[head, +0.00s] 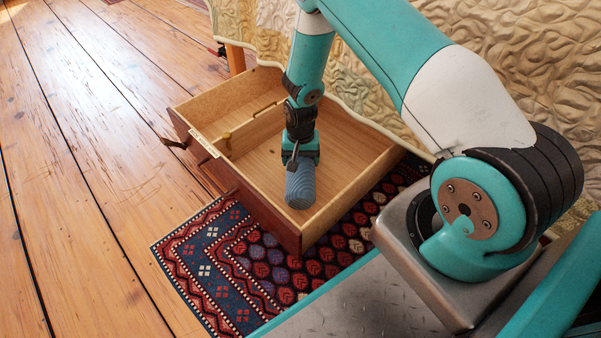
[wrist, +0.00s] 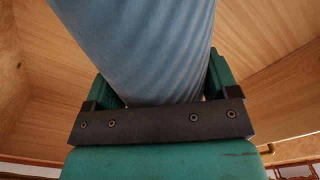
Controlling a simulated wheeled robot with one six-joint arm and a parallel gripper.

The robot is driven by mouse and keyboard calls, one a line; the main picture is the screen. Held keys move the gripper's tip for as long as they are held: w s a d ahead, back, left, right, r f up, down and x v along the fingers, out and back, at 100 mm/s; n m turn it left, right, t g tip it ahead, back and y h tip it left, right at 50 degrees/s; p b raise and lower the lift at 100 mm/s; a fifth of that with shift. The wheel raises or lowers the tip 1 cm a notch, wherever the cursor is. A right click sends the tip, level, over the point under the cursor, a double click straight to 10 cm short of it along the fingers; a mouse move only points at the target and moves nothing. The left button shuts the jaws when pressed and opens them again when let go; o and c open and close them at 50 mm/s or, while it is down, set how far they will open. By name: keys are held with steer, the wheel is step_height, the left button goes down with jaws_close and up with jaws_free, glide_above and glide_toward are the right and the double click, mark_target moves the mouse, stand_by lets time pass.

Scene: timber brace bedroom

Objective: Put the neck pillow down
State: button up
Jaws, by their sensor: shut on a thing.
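The neck pillow (head: 301,187) is a blue-grey, ribbed piece held at the end of my arm. My gripper (head: 300,162) is shut on it, inside the outline of an open wooden drawer (head: 349,196). In the wrist view the pillow (wrist: 145,45) fills the upper middle, between the green jaws of my gripper (wrist: 160,90). Light wood of the drawer shows around it. I cannot tell whether the pillow touches the drawer floor. Part of the pillow is hidden by the gripper.
A patterned red and blue rug (head: 225,262) lies beside and under the drawer. A quilted cream bedspread (head: 390,65) hangs behind it. The plank floor (head: 90,180) is clear on the left. The drawer's walls rise around my gripper.

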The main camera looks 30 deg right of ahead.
steer(key=shift+f+b, duration=1.2)
steer(key=shift+f, duration=0.9)
steer(key=shift+f, duration=0.15)
steer(key=o, duration=1)
